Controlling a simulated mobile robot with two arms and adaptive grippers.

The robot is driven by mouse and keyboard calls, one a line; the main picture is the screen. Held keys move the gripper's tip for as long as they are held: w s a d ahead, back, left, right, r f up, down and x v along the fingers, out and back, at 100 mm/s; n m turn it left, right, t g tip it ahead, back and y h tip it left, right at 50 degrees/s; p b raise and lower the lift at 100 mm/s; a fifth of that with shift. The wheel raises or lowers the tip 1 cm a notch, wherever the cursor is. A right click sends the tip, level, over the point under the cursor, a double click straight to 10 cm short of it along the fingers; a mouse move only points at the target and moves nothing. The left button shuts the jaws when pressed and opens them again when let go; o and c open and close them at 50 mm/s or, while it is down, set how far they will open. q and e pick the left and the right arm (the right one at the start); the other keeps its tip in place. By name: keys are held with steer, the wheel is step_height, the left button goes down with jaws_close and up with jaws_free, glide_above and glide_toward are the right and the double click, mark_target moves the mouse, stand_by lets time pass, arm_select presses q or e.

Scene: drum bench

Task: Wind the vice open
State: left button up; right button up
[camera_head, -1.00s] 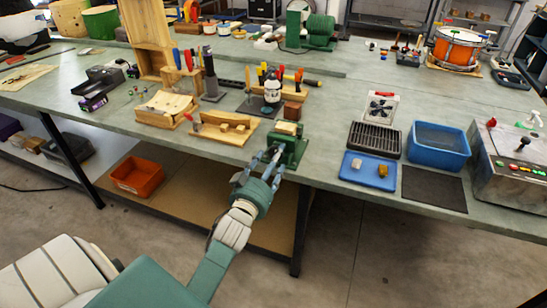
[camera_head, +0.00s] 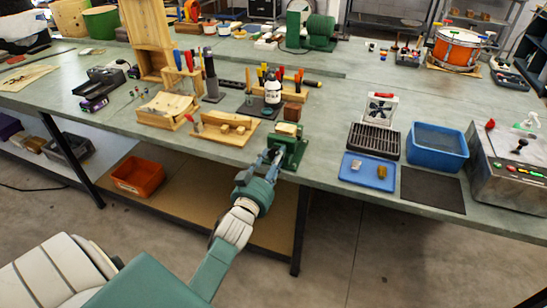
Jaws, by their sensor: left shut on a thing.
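The green vice (camera_head: 289,147) stands at the front edge of the bench, with a pale wooden block (camera_head: 286,129) at its top. My left gripper (camera_head: 268,158) reaches up from below the bench edge to the front of the vice. Its fingers are closed together on the vice's handle, which is small and mostly hidden by the fingers. How far the vice jaws stand apart is too small to tell. My right gripper is not in view.
Left of the vice lie a wooden jig (camera_head: 225,128) and a tool rack. To the right are a blue tray (camera_head: 369,171), a dark grate (camera_head: 374,140), a blue bin (camera_head: 437,147) and a dark mat (camera_head: 433,190). An orange bin (camera_head: 138,176) sits on the lower shelf.

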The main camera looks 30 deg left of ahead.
arm_select(q)
steer(key=shift+s+f, duration=0.1)
steer(key=shift+f, duration=0.2)
steer(key=o, duration=1.1)
steer(key=shift+o, duration=0.2)
steer(key=shift+r, duration=0.1)
steer(key=v, duration=1.2)
